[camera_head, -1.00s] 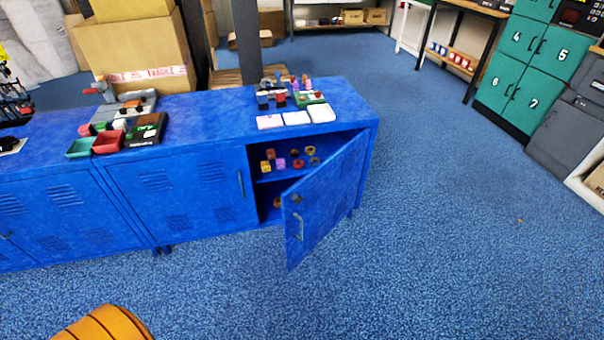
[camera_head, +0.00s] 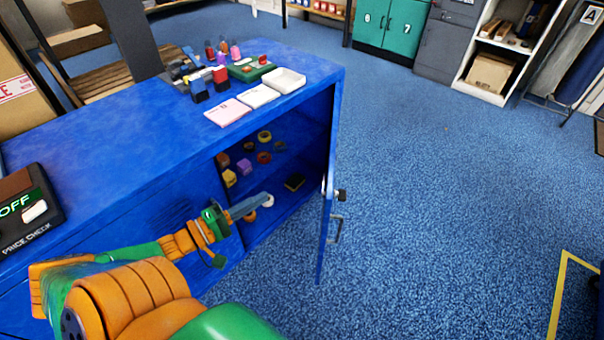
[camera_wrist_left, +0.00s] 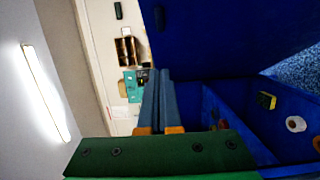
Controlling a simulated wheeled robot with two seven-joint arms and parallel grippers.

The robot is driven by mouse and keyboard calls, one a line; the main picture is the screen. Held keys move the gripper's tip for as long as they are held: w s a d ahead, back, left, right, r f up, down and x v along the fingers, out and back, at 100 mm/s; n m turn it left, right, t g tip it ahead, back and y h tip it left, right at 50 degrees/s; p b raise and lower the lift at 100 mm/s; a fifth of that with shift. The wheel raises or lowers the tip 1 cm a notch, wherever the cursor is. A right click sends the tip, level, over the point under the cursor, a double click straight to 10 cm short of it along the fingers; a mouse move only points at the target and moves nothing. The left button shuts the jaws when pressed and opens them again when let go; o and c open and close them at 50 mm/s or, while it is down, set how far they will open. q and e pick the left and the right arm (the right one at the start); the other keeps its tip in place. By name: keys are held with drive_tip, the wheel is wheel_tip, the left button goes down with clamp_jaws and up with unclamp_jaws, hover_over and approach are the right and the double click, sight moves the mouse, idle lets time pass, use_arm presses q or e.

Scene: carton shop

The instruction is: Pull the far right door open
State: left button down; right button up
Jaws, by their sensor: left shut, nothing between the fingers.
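The far right door (camera_head: 327,240) of the blue cabinet stands open and is seen nearly edge-on in the head view, with its handle (camera_head: 337,229) and lock on the outer side. My left gripper (camera_head: 266,198) is shut and empty, with its fingers pointing across the cabinet opening towards the door's inner side. In the left wrist view the shut fingers (camera_wrist_left: 160,98) show beside the large blue door panel (camera_wrist_left: 215,38). Whether they touch it I cannot tell. My right gripper is out of view.
The shelves inside hold several small items, including a yellow block (camera_head: 230,178). Open blue carpet (camera_head: 440,190) lies right of the door.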

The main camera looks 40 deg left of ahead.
use_arm(q)
drive_tip(key=w+d+b, duration=0.2)
drive_tip(key=w+d, duration=0.4)
drive_tip(key=w, duration=0.5)
drive_tip(key=shift+w+d, duration=0.35)
drive_tip(key=shift+w, duration=0.05)
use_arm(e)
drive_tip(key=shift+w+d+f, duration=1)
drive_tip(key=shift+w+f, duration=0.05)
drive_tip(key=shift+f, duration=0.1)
use_arm(q)
drive_tip(key=shift+r, duration=0.1)
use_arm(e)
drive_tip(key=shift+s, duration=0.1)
